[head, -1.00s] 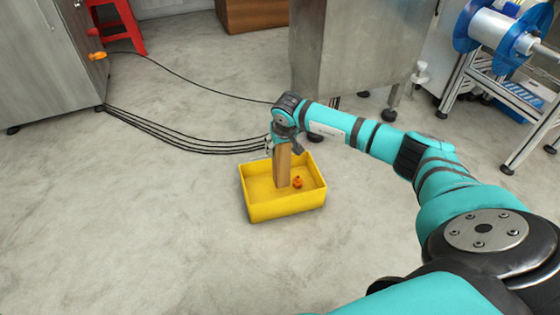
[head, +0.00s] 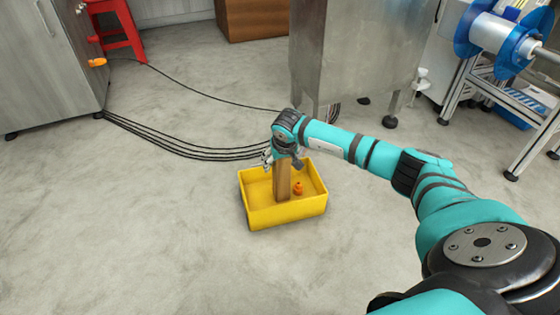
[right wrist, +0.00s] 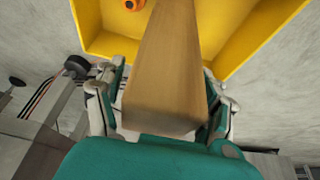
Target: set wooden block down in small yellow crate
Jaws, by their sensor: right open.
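The wooden block (head: 283,180) stands upright inside the small yellow crate (head: 290,215) on the floor. It also shows in the right wrist view (right wrist: 172,65), running from between the fingers into the crate (right wrist: 250,45). My right gripper (head: 281,160) is at the block's top end. In the right wrist view its fingers (right wrist: 165,105) are open on both sides of the block. The block's foot is out of sight in the right wrist view. My left gripper is not in view.
A small orange object (head: 298,188) lies in the crate beside the block. Black cables (head: 190,152) run across the floor behind the crate. A metal cabinet (head: 350,60) stands farther back. The floor left of the crate is clear.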

